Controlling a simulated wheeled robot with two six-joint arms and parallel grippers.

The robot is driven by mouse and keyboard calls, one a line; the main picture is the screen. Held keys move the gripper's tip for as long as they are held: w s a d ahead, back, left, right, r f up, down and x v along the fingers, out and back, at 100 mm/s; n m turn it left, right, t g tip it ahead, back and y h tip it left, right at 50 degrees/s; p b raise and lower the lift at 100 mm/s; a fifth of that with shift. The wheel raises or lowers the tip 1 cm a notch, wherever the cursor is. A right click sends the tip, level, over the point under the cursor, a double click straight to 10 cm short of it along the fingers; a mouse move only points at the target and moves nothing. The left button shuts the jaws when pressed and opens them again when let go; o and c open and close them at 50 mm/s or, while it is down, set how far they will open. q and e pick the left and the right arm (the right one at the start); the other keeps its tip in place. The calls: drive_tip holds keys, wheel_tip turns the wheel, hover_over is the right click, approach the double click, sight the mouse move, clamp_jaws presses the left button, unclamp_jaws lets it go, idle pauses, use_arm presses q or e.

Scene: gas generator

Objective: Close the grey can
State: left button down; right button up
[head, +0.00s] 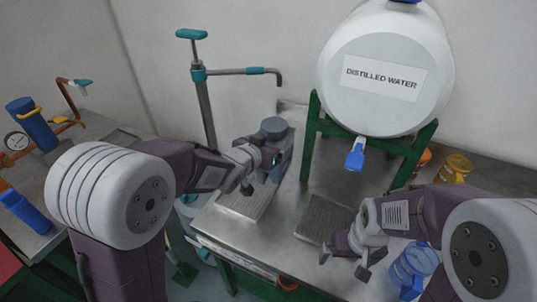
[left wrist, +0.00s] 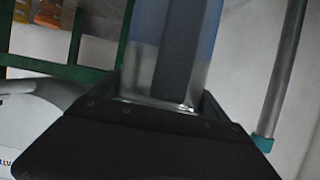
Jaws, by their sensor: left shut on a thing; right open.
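The grey can (head: 287,152) stands at the back of the metal bench, left of the green stand, with a round dark grey top (head: 274,126). I cannot tell whether this top is seated closed. My left gripper (head: 262,172) is at the can's front and shut on it. In the left wrist view a shiny blue-grey body with a dark stripe (left wrist: 178,50) sits between the black jaws (left wrist: 160,110); it looks like the can. The jaws hide part of it. My right gripper (head: 345,265) is open and empty over the bench's front right.
A distilled water barrel (head: 375,75) with a blue tap (head: 355,155) rests on a green stand (head: 310,140). A teal-handled pump (head: 205,95) stands behind left. A blue container (head: 412,262) is beside my right gripper. A yellow-lidded jar (head: 455,168) is at the right.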

sight(339, 270)
drive_tip(key=shift+f+b, duration=0.2)
drive_tip(key=shift+b, duration=0.1)
use_arm(q)
drive_tip(key=w+a+f, duration=0.1)
drive_tip(key=a+f, duration=0.3)
drive_tip(key=a, duration=0.4)
drive_tip(key=shift+w+a+f, duration=0.15)
drive_tip(key=shift+a+f, duration=0.1)
drive_tip(key=shift+f, duration=0.15)
use_arm(e)
wheel_tip(339, 270, down, 4)
drive_tip(key=b, duration=0.4)
drive_tip(key=shift+f, duration=0.1)
use_arm(q)
wheel_tip(339, 270, down, 4)
drive_tip(key=shift+f, duration=0.15)
drive_tip(key=shift+c, duration=0.2)
unclamp_jaws()
drive_tip(key=shift+f, duration=0.1)
drive_tip(key=shift+o, duration=0.2)
